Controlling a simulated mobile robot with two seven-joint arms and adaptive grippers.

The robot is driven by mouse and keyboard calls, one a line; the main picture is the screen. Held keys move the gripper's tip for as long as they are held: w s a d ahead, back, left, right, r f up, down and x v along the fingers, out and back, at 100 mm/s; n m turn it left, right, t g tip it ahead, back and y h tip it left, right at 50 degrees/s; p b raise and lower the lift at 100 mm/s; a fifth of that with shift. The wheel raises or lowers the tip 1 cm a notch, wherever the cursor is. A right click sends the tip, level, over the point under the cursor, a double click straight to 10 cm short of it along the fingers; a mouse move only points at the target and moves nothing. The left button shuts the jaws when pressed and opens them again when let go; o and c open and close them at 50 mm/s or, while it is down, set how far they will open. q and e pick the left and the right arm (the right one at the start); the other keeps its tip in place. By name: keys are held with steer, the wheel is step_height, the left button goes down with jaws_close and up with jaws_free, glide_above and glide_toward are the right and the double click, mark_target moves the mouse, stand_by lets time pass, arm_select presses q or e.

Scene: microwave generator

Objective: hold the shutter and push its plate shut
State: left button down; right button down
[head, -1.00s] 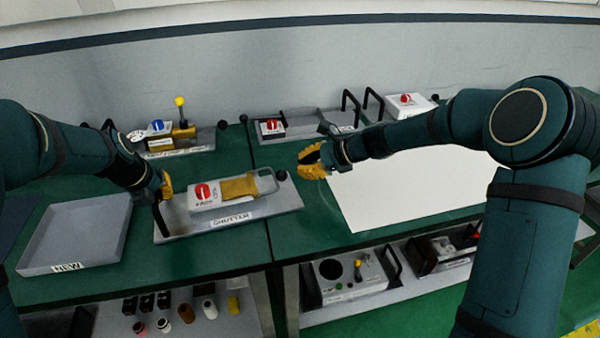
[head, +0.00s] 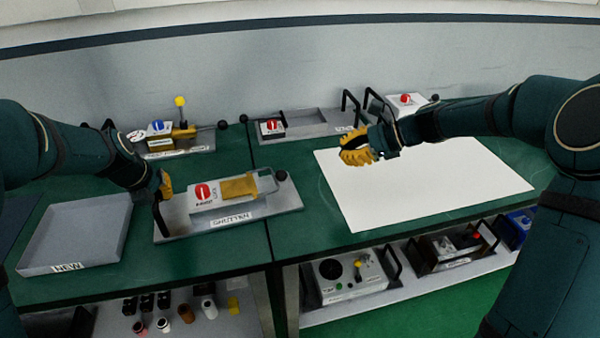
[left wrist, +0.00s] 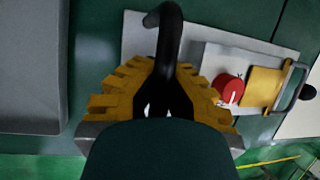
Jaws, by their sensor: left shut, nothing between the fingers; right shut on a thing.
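The shutter (head: 235,222) is a grey labelled tray on the left bench. It bears a white block with a red disc (head: 204,193), a tan plate (head: 239,187) with a grey loop handle (head: 267,182), and a black knob (head: 282,175). My left gripper (head: 163,188) is at the shutter's left-end black handle (head: 161,218). In the left wrist view its yellow fingers (left wrist: 165,98) lie on both sides of the handle's curved top (left wrist: 165,40); the grip itself is hidden. My right gripper (head: 350,150) is shut above the white sheet, apart from the shutter; what it holds is unclear.
An empty grey tray (head: 75,230) lies left of the shutter. A white sheet (head: 420,190) covers the right bench. Other devices stand at the back, including a grey tray unit (head: 310,122). The green bench between shutter and sheet is clear.

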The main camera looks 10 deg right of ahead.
arm_select(q)
steer(key=c, duration=1.1)
jaws_free()
steer(key=shift+o, duration=0.2)
steer(key=shift+r, duration=0.15)
steer(key=v, duration=1.2)
